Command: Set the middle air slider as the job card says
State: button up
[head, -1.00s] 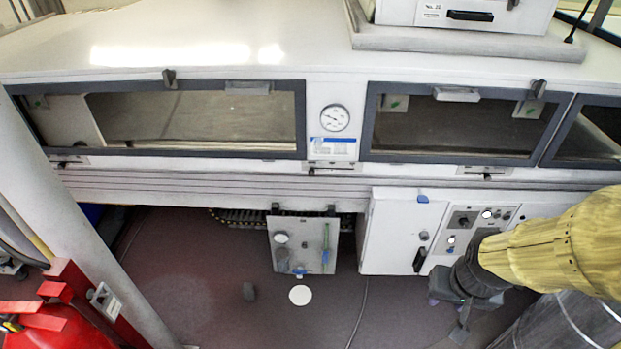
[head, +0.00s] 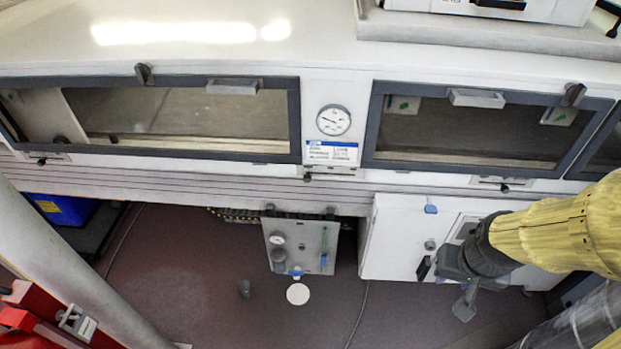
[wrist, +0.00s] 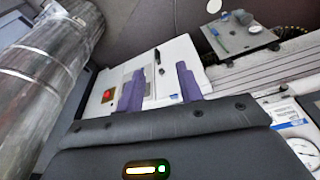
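The middle air slider (head: 333,171) is a pale plate with a small dark knob at its left end, on the tunnel's front below the gauge. The job card (head: 331,151), white with a blue header, is just above it; its text is too small to read. The card also shows at the right of the wrist view (wrist: 284,112). My gripper (head: 463,288) is low at the right in the head view, in front of the white cabinet and well away from the slider. In the wrist view its two purple fingers (wrist: 160,84) stand apart with nothing between them.
Similar sliders sit under the left window (head: 46,157) and right window (head: 501,184). A round gauge (head: 333,120) is above the card. A white cabinet (head: 397,235) and a grey panel (head: 304,246) stand below. A red object (head: 45,322) and pale post (head: 75,265) are at left.

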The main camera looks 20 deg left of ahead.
jog(key=shift+o, duration=0.4)
jog(key=shift+s, duration=0.15)
jog(key=shift+o, duration=0.4)
jog(key=w+a+f+t+b, duration=0.35)
jog(key=w+a+f, duration=0.4)
jog(key=a, duration=0.25)
jog(key=w+a+f+t+b, duration=0.2)
jog(key=w+a+f+t, duration=0.2)
jog(key=w+a+f, duration=0.4)
jog(key=s+a+n+t+y+b, duration=0.1)
jog(key=s+a+n+t+y, duration=0.1)
jog(key=a, duration=0.6)
jog(key=s+a+n+t+y+b, duration=0.1)
jog(key=s+a+n+t+y, duration=0.1)
jog(key=a+t, duration=0.3)
jog(key=a, duration=0.3)
jog(key=shift+a+r+n+y+b, duration=0.3)
jog(key=shift+r+n, duration=0.1)
